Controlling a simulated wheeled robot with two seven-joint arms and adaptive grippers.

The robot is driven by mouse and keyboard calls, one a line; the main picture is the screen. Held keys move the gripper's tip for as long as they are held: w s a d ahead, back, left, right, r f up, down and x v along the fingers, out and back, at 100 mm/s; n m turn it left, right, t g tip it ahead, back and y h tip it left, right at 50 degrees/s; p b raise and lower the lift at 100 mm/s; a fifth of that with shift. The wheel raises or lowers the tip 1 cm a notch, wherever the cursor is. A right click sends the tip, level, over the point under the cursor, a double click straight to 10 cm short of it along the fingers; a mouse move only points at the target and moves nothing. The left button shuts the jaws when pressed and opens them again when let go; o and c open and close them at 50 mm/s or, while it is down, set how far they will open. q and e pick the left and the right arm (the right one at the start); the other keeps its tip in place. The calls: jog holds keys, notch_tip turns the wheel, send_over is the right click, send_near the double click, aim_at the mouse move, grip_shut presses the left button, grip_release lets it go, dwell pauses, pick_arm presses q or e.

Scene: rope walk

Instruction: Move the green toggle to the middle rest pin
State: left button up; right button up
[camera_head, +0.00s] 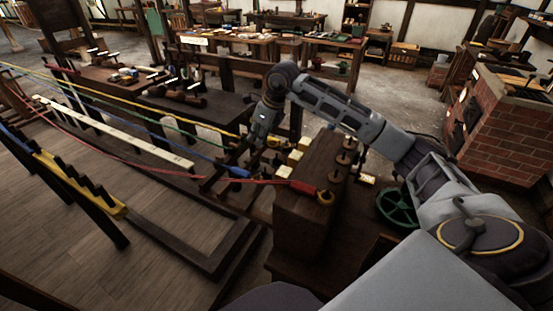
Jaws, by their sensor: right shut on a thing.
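The green rope (190,135) runs in from the left and ends at the fingertips of my right gripper (254,143). The gripper points down and is shut on the green toggle, which is mostly hidden by the fingers. A dark wooden block (303,190) stands to the right of the gripper, with several round pins (343,158) in a row on top. I cannot tell which is the middle rest pin. The red toggle (303,187) lies at the block's near end by the front pin. The blue toggle (238,171) lies left of the block. My left gripper is out of view.
Yellow, blue and red ropes run left beside the green one. A long pale ruler-like bar (115,132) lies on the left.

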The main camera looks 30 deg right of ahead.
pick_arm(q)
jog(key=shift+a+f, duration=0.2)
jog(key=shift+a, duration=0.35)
pick_arm(e)
jog(key=shift+d+f, duration=0.1)
jog(key=shift+f, duration=0.15)
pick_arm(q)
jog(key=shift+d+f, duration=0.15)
pick_arm(e)
jog(key=shift+w+f, duration=0.15)
jog(key=shift+f, duration=0.1)
jog(key=shift+d+f+b, duration=0.25)
jog(key=shift+d+b, duration=0.05)
jog(key=shift+b, duration=0.1)
pick_arm(q)
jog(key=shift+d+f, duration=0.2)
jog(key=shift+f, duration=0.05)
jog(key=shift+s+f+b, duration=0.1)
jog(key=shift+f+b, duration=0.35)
jog(key=shift+b, duration=0.05)
pick_arm(e)
jog(key=shift+w+d+f, duration=0.25)
jog(key=shift+d+f, duration=0.2)
jog(key=shift+f, duration=0.25)
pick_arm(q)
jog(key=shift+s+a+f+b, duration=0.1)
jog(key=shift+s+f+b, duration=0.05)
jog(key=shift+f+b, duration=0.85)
pick_arm(e)
jog(key=shift+f, duration=1.5)
